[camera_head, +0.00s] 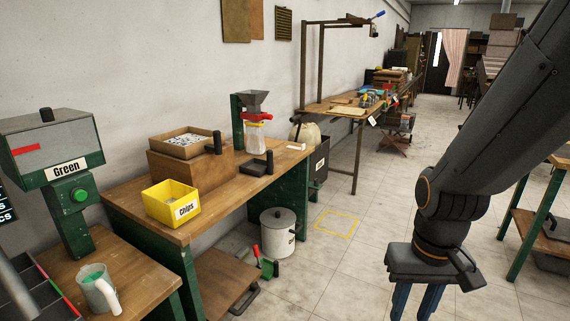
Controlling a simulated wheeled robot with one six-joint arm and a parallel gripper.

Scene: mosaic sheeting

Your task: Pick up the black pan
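A small flat black piece with an upright handle, which looks like the black pan (256,167), lies on the wooden workbench (238,190). It is right of the yellow Chips bin and in front of the green-framed hopper. My gripper (416,305) hangs at the lower right, over the tiled floor, well to the right of the bench and apart from the pan. Its two blue fingers point down with a gap between them and nothing seen in it. The fingertips are cut off by the bottom edge.
On the bench are a yellow Chips bin (171,203), a brown box (187,160) and a hopper (254,104). A white lidded bucket (278,236) stands on the floor by the bench. A green-legged table (538,205) is at right. The tiled aisle between is clear.

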